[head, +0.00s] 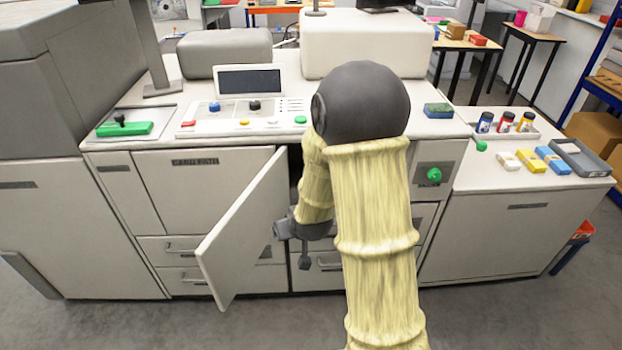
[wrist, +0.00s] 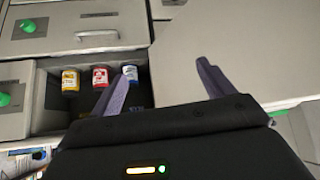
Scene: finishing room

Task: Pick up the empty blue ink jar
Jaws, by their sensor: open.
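In the wrist view a blue-labelled jar (wrist: 130,72) stands in an open compartment of the machine, at the right end of a row with a red jar (wrist: 100,77) and a yellow jar (wrist: 70,80). My gripper (wrist: 164,70) is open with nothing between its fingers. Its left finger overlaps the lower part of the blue jar in the picture; I cannot tell whether they touch. Whether the jar is empty does not show. In the head view my gripper (head: 303,250) is low at the machine front, partly hidden by my arm, and the compartment jars are hidden.
An open door panel (head: 243,228) stands out left of my gripper; a large pale panel (wrist: 240,45) fills the wrist view's right side. More jars, blue (head: 485,122), red (head: 505,122) and yellow (head: 525,122), stand on the right counter beside a grey tray (head: 590,160).

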